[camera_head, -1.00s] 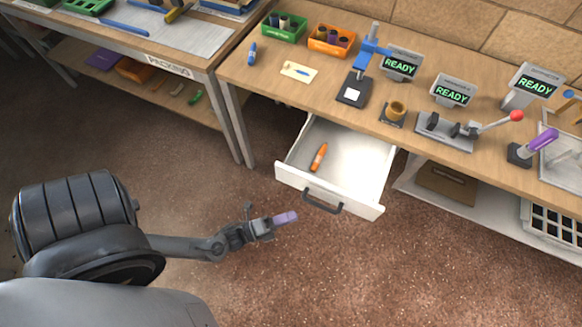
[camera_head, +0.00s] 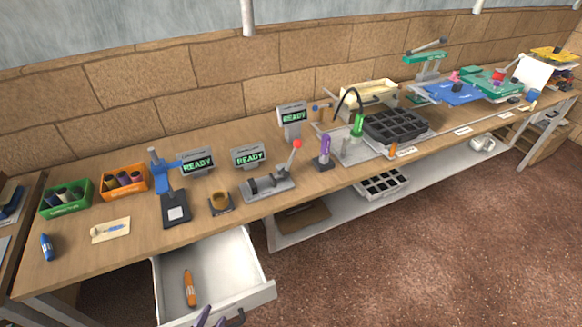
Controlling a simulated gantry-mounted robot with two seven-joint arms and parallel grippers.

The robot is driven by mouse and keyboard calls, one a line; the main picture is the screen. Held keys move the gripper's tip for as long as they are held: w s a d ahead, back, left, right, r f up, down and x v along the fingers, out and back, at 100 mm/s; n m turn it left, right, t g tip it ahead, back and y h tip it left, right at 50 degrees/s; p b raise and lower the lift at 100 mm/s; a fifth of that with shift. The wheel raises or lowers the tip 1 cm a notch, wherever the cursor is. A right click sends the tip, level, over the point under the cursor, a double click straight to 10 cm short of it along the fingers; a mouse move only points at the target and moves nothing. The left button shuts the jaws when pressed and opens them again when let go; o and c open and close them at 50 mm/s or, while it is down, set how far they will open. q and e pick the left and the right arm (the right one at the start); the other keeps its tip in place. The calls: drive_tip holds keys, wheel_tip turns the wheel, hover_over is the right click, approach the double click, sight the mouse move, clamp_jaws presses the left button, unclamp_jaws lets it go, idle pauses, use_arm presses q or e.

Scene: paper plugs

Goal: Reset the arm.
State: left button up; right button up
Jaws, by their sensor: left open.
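My left gripper (camera_head: 211,318) shows only at the bottom edge of the head view. Its two purple fingertips stand apart, with nothing seen between them; the rest of the arm is out of the picture. In the picture, the tips overlap the front of the open white drawer (camera_head: 236,262), just left of its dark handle (camera_head: 237,318). I cannot tell whether they touch it. An orange marker-like object (camera_head: 190,288) lies inside the drawer. My right gripper is not in view.
The wooden bench carries a green bin (camera_head: 66,198), an orange bin (camera_head: 124,182), a blue press (camera_head: 168,180), READY displays (camera_head: 249,156), a red-knobbed lever device (camera_head: 270,185) and a black tray (camera_head: 396,127). A shelf (camera_head: 345,215) runs below. The floor at right is clear.

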use_arm(q)
drive_tip(key=s+n+g+p, duration=0.1)
drive_tip(key=s+n+g, duration=0.6)
drive_tip(key=s+g, duration=0.4)
wheel_tip(320, 180, up, 38)
drive_tip(key=s+t+p, duration=0.1)
drive_tip(key=t+p, duration=0.1)
drive_tip(key=p, duration=3.5)
wheel_tip(320, 180, down, 60)
drive_tip(key=b, duration=5.9)
drive_tip(key=shift+a+b, duration=0.3)
drive_tip(key=shift+b, duration=0.05)
drive_tip(key=shift+s, duration=0.1)
